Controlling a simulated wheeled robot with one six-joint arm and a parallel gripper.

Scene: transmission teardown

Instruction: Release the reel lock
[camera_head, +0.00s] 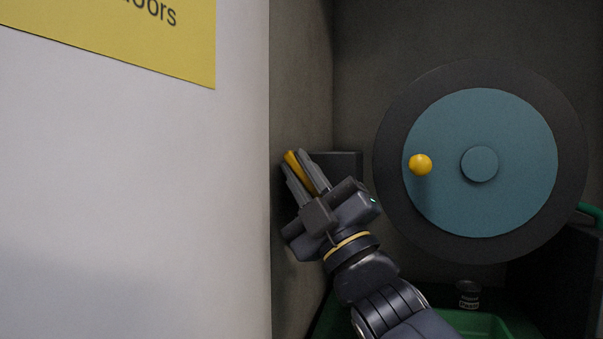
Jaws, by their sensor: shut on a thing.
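The reel (516,160) is a large teal disc with a dark rim on the right, with a round hub and a yellow knob (420,165) on its left side. A yellow lever (293,161), which looks like the reel lock, sits left of the reel near the side wall. My gripper (302,172) is shut on the yellow lever, which shows between its two fingers. Most of the lever and its mount are hidden by the fingers. My gripper is apart from the reel and its knob.
A dark block (345,163) stands just behind my gripper. A pale wall (130,200) with a yellow sign (120,35) fills the left. A green tray (478,323) and a small dark labelled can (468,293) are below the reel. A green handle or hose (592,212) is at the right edge.

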